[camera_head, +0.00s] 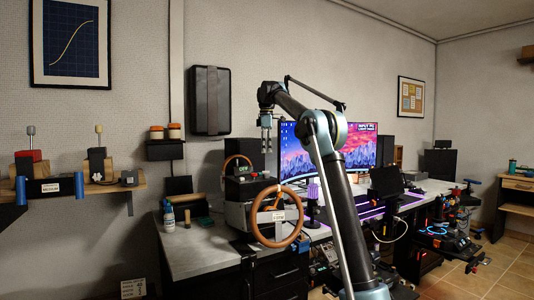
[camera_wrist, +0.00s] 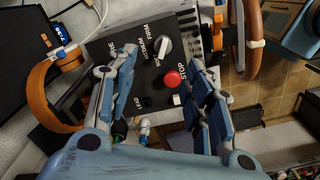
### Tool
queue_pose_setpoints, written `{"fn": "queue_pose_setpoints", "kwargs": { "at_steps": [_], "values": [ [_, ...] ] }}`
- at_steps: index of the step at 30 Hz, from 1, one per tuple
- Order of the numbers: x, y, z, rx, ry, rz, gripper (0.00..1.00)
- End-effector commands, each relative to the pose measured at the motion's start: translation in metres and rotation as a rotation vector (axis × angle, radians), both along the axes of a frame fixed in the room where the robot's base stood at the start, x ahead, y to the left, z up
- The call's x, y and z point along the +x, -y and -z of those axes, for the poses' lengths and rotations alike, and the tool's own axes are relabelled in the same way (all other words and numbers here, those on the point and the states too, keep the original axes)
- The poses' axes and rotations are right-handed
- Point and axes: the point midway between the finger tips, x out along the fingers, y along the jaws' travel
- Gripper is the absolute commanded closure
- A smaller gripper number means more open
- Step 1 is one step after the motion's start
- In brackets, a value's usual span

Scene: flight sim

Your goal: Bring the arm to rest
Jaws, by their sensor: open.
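My gripper (camera_head: 266,127) hangs at the end of my raised arm, above the desk and in front of the wall, in the head view. In the wrist view my gripper (camera_wrist: 160,92) has its two blue-grey fingers spread apart with nothing held between them. Beyond the fingers, a dark control panel (camera_wrist: 136,60) shows a red stop button (camera_wrist: 172,78) and a grey rotary knob (camera_wrist: 163,45). The gap between fingertips and panel is hard to judge. My arm crosses the middle of the head view and hides part of the desk.
A brown steering wheel (camera_head: 257,228) stands at the desk's (camera_head: 190,250) front edge, below my gripper. A lit monitor (camera_head: 350,150) is behind my arm. A wall shelf (camera_head: 70,187) with levers is at left. A black case (camera_head: 208,100) hangs on the wall. Open air surrounds my gripper.

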Motion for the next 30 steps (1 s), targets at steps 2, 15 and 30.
{"fn": "queue_pose_setpoints", "kwargs": {
  "at_steps": [2, 15, 30],
  "values": [
    [0.000, 0.000, 0.000, 0.000, 0.000, 0.000, 0.53],
    [-0.037, 0.043, -0.004, 0.008, 0.018, 0.160, 0.53],
    [-0.145, 0.133, 0.025, 0.031, 0.056, 0.531, 0.53]
  ]
}}
